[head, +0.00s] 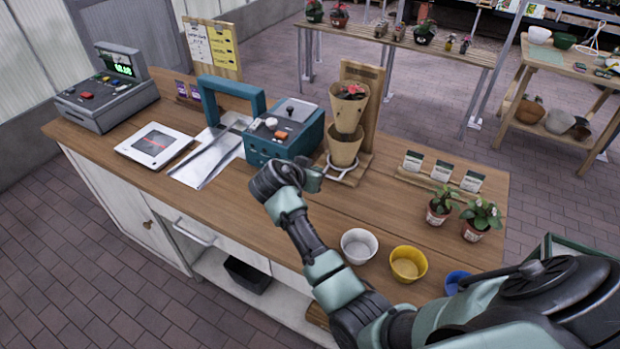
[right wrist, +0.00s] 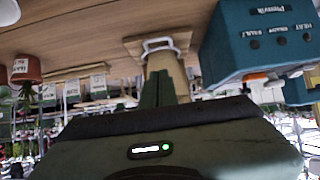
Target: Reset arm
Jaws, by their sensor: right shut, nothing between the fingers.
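My right arm reaches in from the lower right over the wooden counter (head: 330,215). My right gripper (head: 313,178) is above the counter, in front of the teal machine (head: 285,132) and left of the wooden stand (head: 350,172) with two paper-wrapped pots. In the right wrist view, which looks upside down, the shut fingers (right wrist: 165,90) show with nothing between them. The stand's metal loop (right wrist: 160,45) and the teal machine (right wrist: 255,40) show beyond them. My left gripper is not in view.
A white bowl (head: 359,246), a yellow bowl (head: 408,263) and a blue bowl (head: 456,282) stand near my forearm. Two potted plants (head: 481,218) and seed packets (head: 441,170) are at the right. A cash register (head: 105,95) and scale (head: 153,145) stand at the left.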

